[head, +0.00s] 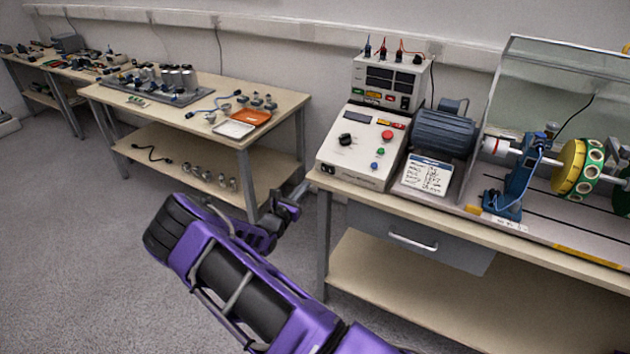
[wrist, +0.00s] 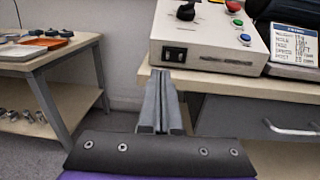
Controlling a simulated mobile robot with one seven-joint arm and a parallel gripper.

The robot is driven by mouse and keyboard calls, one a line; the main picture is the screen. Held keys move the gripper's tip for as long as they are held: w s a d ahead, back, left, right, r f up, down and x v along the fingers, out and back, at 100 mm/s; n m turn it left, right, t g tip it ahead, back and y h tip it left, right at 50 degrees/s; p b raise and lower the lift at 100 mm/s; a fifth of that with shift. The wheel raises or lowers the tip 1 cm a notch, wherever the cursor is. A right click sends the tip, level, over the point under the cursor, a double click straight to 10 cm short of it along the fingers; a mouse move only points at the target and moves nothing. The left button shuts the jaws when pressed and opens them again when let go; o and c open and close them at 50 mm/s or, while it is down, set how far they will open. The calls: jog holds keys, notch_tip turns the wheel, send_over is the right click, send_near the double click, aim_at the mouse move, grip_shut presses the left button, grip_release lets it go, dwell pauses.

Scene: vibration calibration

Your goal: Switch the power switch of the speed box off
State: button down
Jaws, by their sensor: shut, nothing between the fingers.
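The speed box (head: 363,148) is a cream control box with a sloped top, standing at the left front corner of the right bench. It also shows at the top of the wrist view (wrist: 215,50). Its power switch (wrist: 174,54) is a black rocker at the left of the front face, small in the head view (head: 328,169). Whether the rocker is on or off cannot be told. My gripper (head: 300,188) is shut and empty, in front of the box, left of and below the switch in the head view. In the wrist view its fingertips (wrist: 164,74) point just below the switch.
The bench edge (wrist: 145,75) lies close to my fingers. A drawer with a handle (head: 413,243) is below the bench top. A meter unit (head: 390,80) and a blue motor (head: 443,133) stand behind and right of the box. Another bench (head: 275,100) stands left, across a floor gap.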

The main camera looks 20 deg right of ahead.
jog(key=shift+w+a+v, duration=0.1)
jog(key=shift+v, duration=0.8)
jog(key=shift+w+a+v, duration=0.15)
jog(key=shift+v, duration=0.8)
jog(key=shift+w+a+v, duration=0.1)
jog(key=shift+v, duration=0.8)
